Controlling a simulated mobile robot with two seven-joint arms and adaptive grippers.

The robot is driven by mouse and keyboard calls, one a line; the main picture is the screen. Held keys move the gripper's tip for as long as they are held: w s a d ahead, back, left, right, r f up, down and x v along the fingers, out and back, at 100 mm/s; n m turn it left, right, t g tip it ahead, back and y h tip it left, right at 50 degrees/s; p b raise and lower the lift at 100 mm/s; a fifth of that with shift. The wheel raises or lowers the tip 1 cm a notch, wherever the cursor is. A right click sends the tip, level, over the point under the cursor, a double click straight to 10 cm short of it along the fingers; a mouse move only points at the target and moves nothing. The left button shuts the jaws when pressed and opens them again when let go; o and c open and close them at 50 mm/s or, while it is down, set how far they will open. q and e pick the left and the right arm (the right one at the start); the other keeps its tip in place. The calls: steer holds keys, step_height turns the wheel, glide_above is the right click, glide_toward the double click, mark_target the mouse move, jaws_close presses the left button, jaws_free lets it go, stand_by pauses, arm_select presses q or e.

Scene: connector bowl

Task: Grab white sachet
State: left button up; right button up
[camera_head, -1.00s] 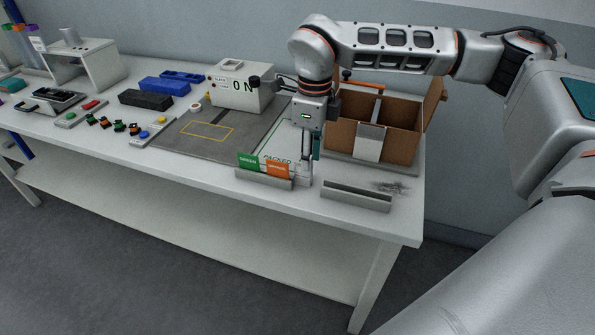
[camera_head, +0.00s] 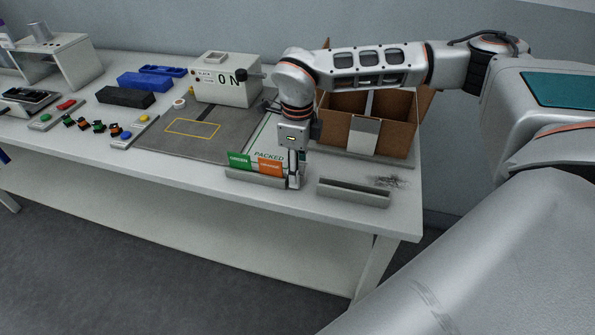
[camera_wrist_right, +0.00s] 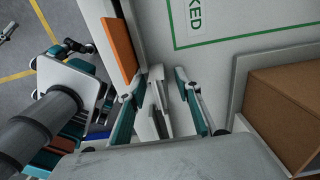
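My right gripper (camera_head: 293,184) points down at the right end of a grey card holder (camera_head: 252,179) on the table's front edge. In the right wrist view its two teal-padded fingers (camera_wrist_right: 160,108) stand apart. A narrow pale piece (camera_wrist_right: 157,88) shows between them. It may be the white sachet seen edge-on, but I cannot tell it from the holder's end. No contact on it is clear. A green card (camera_head: 239,161) and an orange card (camera_head: 270,166) stand in the holder; the orange one also shows in the right wrist view (camera_wrist_right: 118,48).
A second grey holder (camera_head: 353,192) to the right has an empty-looking slot. Behind it stands an open cardboard box (camera_head: 398,140) with a white panel (camera_head: 364,137) at its front. A white boxy device (camera_head: 228,84) and dark mat (camera_head: 160,139) lie left.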

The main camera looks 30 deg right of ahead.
arm_select(q)
steer(key=shift+w+r, duration=0.15)
steer(key=shift+r, duration=0.05)
arm_select(e)
jaws_close()
arm_select(q)
steer(key=shift+w+r, duration=0.1)
arm_select(e)
steer(key=shift+r, duration=0.1)
